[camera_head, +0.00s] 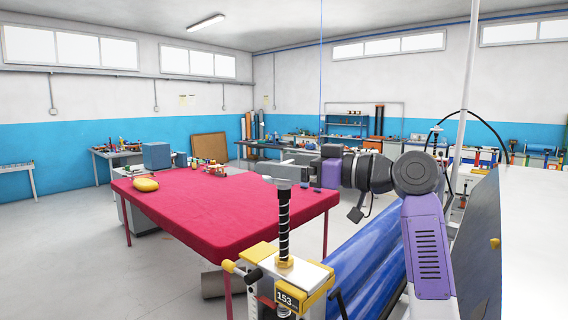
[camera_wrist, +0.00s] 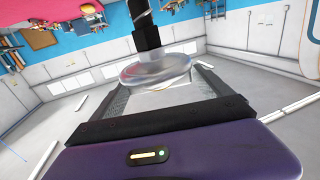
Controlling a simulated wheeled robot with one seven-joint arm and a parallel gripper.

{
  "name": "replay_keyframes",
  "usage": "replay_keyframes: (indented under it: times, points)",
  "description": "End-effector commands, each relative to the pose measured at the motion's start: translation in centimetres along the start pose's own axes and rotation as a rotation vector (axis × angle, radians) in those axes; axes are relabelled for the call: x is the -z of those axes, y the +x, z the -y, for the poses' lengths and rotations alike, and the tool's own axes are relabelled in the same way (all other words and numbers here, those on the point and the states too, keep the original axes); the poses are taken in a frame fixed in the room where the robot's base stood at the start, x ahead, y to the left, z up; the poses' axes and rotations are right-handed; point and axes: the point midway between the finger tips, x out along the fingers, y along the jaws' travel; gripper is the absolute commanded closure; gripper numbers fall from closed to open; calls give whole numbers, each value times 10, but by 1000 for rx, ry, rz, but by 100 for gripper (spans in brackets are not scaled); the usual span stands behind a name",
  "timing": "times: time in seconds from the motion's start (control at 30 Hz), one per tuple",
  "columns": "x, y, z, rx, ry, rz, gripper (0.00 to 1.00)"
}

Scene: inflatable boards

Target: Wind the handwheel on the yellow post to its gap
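The yellow-topped post (camera_head: 290,268) stands at the front centre in the head view, with a dark label reading 153. A black threaded screw (camera_head: 284,225) rises upright from it. The pale handwheel (camera_head: 282,183) sits at the top of the screw. In the wrist view the handwheel is a glassy, silvery disc (camera_wrist: 155,69) with the black screw beyond it. My gripper (camera_head: 290,170) is at the handwheel, and its two fingers (camera_wrist: 163,78) reach to either side of the disc. Whether they press on its rim I cannot tell. The gap is not clear to see.
A red-covered table (camera_head: 210,210) stands behind the post, with a yellow object (camera_head: 145,184) and small items on it. A blue glossy roll (camera_head: 365,262) lies right of the post. A large pale panel (camera_head: 535,240) fills the right side. The floor at left is clear.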

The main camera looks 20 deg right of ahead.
Motion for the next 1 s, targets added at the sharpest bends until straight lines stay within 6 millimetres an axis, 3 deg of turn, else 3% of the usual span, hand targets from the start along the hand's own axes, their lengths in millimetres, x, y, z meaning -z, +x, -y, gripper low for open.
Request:
replay_keyframes:
  times: [0.03,0.23,0.83,0.87,0.97,1.0]
  points:
    - [0,0,0,0,0,0,23]
    - [0,0,0,0,0,0,63]
    - [1,0,0,89,-1,-1,64]
    - [1,0,0,89,-1,-1,22]
    - [1,0,0,88,-1,-1,2]
    - [1,0,0,88,-1,-1,2]
